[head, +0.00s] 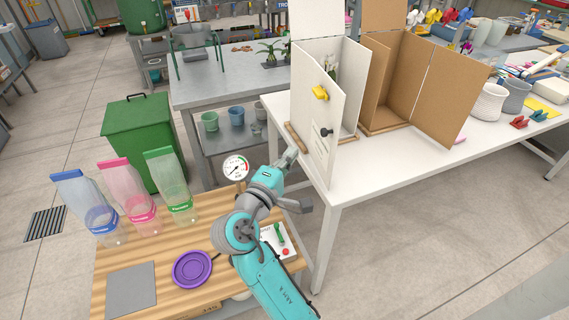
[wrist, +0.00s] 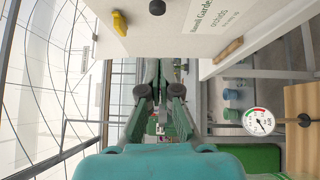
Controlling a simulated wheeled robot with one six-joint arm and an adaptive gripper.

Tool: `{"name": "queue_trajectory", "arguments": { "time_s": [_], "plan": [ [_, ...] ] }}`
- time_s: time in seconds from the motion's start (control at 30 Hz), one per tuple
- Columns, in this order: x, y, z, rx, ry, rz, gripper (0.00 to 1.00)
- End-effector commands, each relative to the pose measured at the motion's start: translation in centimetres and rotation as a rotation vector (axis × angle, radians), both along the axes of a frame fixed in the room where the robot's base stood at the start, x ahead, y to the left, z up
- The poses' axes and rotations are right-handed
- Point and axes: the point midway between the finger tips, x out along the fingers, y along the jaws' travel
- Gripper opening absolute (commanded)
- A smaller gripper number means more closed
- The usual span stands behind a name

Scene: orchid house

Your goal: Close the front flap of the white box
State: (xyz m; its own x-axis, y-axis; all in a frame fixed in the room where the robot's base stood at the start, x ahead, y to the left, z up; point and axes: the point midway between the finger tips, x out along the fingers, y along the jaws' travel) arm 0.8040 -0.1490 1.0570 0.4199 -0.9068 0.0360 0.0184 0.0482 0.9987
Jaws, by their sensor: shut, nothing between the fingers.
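The white box (head: 350,80) stands on the white table at its near left corner, with its top panel (head: 315,18) raised. A tall white panel (head: 315,115) of it stands upright at the front, apart from the wall behind it and at an angle. It bears a yellow piece (head: 320,93), a black knob (head: 326,132) and printed text. The panel also fills the top of the wrist view (wrist: 150,35). My gripper (head: 291,155) is shut and empty, low beside the panel's left side. Its fingers show in the wrist view (wrist: 160,72); whether they touch the panel I cannot tell.
An open cardboard box (head: 440,85) stands right of the white box. A gauge (head: 235,167) stands close left of my gripper, above a wooden bench (head: 190,225). The white table's front strip (head: 390,165) is clear.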

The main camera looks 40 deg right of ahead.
Motion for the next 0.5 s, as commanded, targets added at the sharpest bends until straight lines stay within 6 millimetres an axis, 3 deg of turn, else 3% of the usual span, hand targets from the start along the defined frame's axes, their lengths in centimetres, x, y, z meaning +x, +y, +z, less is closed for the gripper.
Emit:
{"name": "queue_trajectory", "arguments": {
  "time_s": [0.27, 0.5],
  "plan": [
    [2.1, -4.8, 0.2, 0.000, 0.000, -0.004, 0.00],
    [1.0, -7.5, 0.4, 0.000, -0.001, 0.000, 0.00]
  ]
}}
